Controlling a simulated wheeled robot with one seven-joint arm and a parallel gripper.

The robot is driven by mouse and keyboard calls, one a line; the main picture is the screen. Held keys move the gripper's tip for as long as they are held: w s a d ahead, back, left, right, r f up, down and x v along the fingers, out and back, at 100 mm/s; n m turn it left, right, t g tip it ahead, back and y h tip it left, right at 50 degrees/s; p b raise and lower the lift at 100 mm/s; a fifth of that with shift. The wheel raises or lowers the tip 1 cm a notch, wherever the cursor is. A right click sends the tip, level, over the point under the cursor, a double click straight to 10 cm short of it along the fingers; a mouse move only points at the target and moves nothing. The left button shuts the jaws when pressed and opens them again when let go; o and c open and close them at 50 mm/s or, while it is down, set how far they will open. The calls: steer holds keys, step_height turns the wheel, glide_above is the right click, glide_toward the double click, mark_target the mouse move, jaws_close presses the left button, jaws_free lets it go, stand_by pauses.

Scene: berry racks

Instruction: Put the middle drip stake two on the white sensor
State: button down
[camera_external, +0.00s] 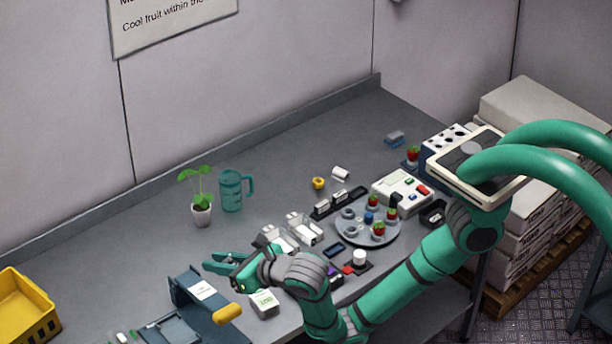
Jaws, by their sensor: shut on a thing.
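My gripper (222,262), with teal fingers, is over the front left of the bench, left of the wrist. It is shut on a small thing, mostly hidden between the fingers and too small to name. I cannot clearly pick out the drip stakes. Small white pieces stand in a black rack (338,202), and clear-and-white holders (303,229) lie near it.
A grey press-like stand with a yellow handle (228,313) is close below the gripper. A potted plant (202,214) and teal mug (231,190) stand behind. A round grey tray (345,232) with berries is to the right, a yellow crate (25,310) far left.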

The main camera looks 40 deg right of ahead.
mark_target(264, 304)
steer(key=w+d+f+m+h, duration=0.2)
steer(key=w+d+f, duration=0.25)
steer(key=d, duration=0.25)
steer(key=w+d+f+m+h, duration=0.1)
steer(key=w+d+f+h, duration=0.15)
steer(key=d+f, duration=0.4)
step_height(264, 304, down, 8)
steer(key=shift+w+d+t+y, duration=0.2)
steer(key=shift+d+t+y, duration=0.1)
steer(key=shift+d+y, duration=0.15)
steer(key=shift+f, duration=0.15)
steer(key=c, duration=1.6)
jaws_free()
